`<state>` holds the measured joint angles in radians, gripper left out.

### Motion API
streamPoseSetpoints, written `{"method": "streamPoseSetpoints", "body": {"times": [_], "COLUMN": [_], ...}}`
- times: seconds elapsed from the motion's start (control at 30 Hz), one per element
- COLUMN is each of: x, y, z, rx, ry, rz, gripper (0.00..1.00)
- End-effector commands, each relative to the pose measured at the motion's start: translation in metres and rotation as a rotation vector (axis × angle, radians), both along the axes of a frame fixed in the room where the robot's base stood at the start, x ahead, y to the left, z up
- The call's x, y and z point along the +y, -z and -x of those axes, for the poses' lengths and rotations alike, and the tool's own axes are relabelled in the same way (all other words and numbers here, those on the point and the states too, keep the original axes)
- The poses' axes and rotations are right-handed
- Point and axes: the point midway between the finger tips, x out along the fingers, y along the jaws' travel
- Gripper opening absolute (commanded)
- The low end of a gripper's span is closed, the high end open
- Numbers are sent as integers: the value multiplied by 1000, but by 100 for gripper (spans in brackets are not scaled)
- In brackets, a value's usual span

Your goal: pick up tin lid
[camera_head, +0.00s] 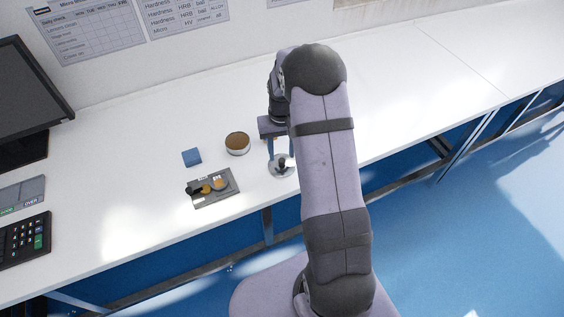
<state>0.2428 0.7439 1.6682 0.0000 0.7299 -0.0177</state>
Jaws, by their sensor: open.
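The tin lid (274,170) is a round silvery disc with a dark knob on top. It lies on the white bench. My gripper (279,154) points down over it, with its fingers apart and the knob showing between or just below the fingertips. I cannot tell whether the fingers touch the lid. My arm hides the area to the right of the lid. An open round tin (238,150) with a brown inside stands to the left of my gripper.
A blue block (192,157) lies left of the tin. A grey plate (225,197) with brassy discs and a black-handled item lies near the front edge. A monitor (28,90) and keypad (22,240) stand at left. The bench (430,110) is clear at right.

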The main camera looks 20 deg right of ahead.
Motion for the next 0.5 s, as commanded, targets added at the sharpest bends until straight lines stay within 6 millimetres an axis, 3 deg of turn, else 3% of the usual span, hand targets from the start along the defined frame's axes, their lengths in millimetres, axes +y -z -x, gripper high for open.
{"method": "streamPoseSetpoints", "body": {"times": [0.23,0.5], "x": [-1,-1], "y": [26,32], "z": [1,1], "rx": [2,0], "ry": [0,0], "rz": [0,0], "gripper": [40,40]}}
